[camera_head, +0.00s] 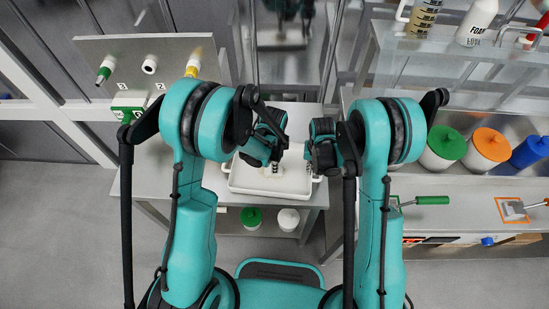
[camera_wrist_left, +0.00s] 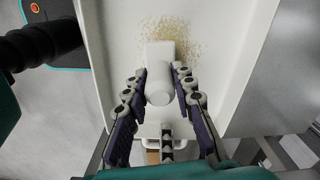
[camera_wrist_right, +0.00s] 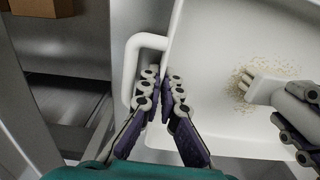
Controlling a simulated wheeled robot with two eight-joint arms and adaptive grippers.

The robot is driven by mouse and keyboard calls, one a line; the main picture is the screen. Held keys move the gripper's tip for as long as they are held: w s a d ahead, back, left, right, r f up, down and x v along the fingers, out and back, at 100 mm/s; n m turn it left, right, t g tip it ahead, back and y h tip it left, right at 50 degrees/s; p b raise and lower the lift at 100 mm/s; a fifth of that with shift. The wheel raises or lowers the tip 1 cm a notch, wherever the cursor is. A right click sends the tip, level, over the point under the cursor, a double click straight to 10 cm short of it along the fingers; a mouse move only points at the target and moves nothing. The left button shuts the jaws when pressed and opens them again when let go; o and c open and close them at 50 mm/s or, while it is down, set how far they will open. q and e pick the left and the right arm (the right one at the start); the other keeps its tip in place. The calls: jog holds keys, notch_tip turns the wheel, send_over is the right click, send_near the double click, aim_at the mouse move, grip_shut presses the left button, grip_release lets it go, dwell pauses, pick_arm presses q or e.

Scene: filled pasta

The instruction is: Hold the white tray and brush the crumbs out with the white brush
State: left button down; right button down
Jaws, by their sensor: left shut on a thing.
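The white tray (camera_head: 240,187) lies on a grey table between my arms; its wall shows in the left wrist view (camera_wrist_left: 95,60) and right wrist view (camera_wrist_right: 185,30). My left gripper (camera_wrist_left: 160,75) is shut on the white brush (camera_wrist_left: 160,84), around its thick round handle. The brush head is over the tray floor, among tan crumbs (camera_wrist_left: 185,35). Crumbs also show in the right wrist view (camera_wrist_right: 275,70). My right gripper (camera_wrist_right: 162,78) is at the tray's side, its fingertips close together by the tray wall and loop handle (camera_wrist_right: 130,75); I cannot tell whether they grip.
A green-lidded jar (camera_head: 251,217) and a white jar (camera_head: 288,219) stand on the shelf below. Several lidded containers, including an orange one (camera_head: 491,145), and a green-handled tool (camera_head: 430,200) are on the right counter. A panel with pegs (camera_head: 150,65) stands at the left.

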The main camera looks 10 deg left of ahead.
aim_at(266, 170)
pick_arm(q)
jog(key=shift+s+a, duration=0.3)
jog(key=shift+a, duration=0.3)
jog(key=shift+w+a, duration=0.15)
jog(key=shift+w, duration=2.05)
jog(key=shift+s, duration=1.9)
jog(key=shift+s+a, duration=0.1)
jog(key=shift+s, duration=0.2)
jog(key=shift+w+a, duration=0.15)
jog(key=shift+a, duration=0.5)
jog(key=shift+w, duration=2.3)
jog(key=s, duration=0.5)
jog(key=shift+f, duration=0.15)
notch_tip(266, 170, up, 9)
